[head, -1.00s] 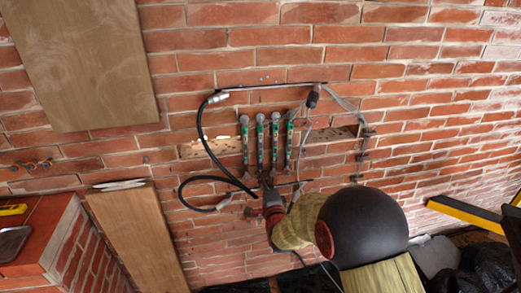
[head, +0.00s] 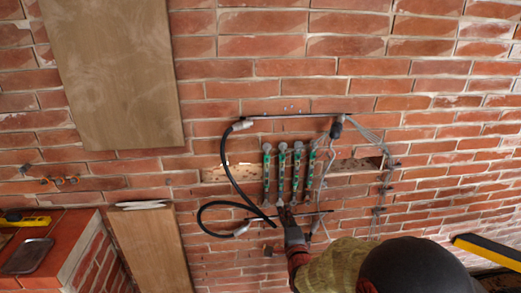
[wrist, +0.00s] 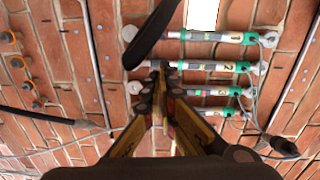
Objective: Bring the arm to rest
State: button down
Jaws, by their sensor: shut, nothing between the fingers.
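My gripper (head: 284,208) is in front of the brick wall, at the lower ends of several green-and-white numbered cylinders (head: 282,172). In the wrist view my gripper (wrist: 160,68) has its yellow-sided fingers converging to tips that meet, with nothing between them. The tips overlap the cylinder marked 2 (wrist: 205,67) in the picture; I cannot tell whether they touch it. My arm runs from the gripper to the lower right of the head view.
A black hose (head: 229,172) loops left of the cylinders, close to my gripper. A thin bar (head: 290,117) lies above them. A grey cable (head: 384,180) hangs to the right. Wooden boards (head: 115,75) and a brick ledge (head: 70,245) with a tray (head: 28,256) are at left.

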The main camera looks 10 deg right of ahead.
jog(key=s+r+n+g+p, duration=0.3)
jog(key=s+r+n+g, duration=0.2)
jog(key=s+r+n, duration=0.5)
jog(key=s+d+r+n+g+p, duration=0.1)
jog(key=s+r+n+g, duration=0.2)
jog(key=s, duration=1.1)
jog(key=s+d+r+n+g+p, duration=0.1)
jog(key=s+r+n+g+p, duration=0.1)
jog(key=s, duration=1.2)
jog(key=shift+s+r+n+g+p, duration=0.35)
jog(key=shift+n+g, duration=0.55)
jog(key=shift+n, duration=0.3)
jog(key=shift+r, duration=0.1)
